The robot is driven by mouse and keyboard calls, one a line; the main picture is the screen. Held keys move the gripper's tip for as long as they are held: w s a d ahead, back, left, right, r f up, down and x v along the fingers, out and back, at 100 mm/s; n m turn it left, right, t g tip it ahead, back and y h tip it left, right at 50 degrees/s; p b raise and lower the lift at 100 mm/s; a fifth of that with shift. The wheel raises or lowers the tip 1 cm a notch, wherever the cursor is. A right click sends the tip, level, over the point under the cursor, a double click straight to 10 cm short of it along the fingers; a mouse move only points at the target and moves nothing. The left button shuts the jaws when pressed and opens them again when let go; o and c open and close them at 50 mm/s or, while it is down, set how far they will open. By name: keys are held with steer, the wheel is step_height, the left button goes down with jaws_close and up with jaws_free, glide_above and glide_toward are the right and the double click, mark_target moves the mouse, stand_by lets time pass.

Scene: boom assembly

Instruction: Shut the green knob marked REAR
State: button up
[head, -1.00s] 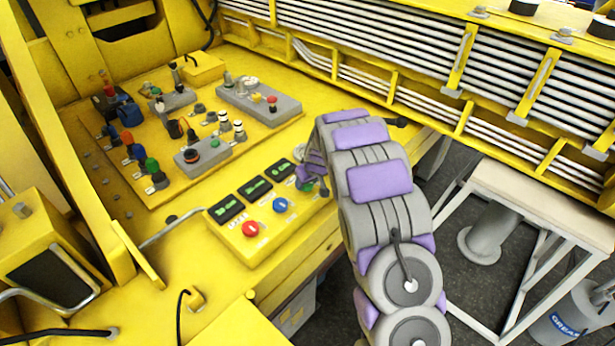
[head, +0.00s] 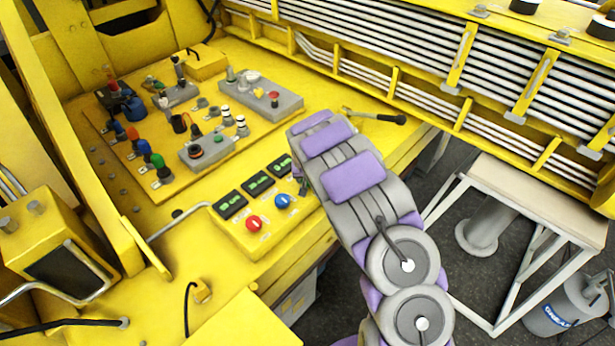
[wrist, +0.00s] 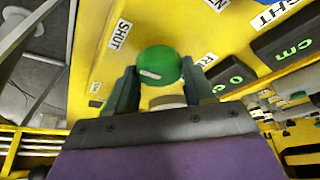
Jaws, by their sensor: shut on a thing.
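The green knob (wrist: 160,65) stands between the two jaws of my gripper (wrist: 162,86) in the wrist view. The jaws are shut on it, one on each side. A pale mark shows on its cap. A SHUT label (wrist: 118,35) lies on the yellow panel to its upper left. A label beginning with R (wrist: 206,61) is partly hidden behind the right jaw. In the head view my arm hides the green knob, and only a dark bit of my gripper shows beside the displays.
The yellow box (head: 240,240) also carries a red knob (head: 254,223), a blue knob (head: 283,201) and green-lit displays (head: 257,185). A lever with a black handle (head: 392,118) lies beyond my arm. Several controls stand on the panel at the left.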

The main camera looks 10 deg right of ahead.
stand_by(0.3)
steer(key=o, duration=1)
steer(key=shift+r, duration=0.1)
steer(key=v, duration=1.7)
steer(key=shift+w, duration=0.1)
steer(key=shift+r, duration=0.1)
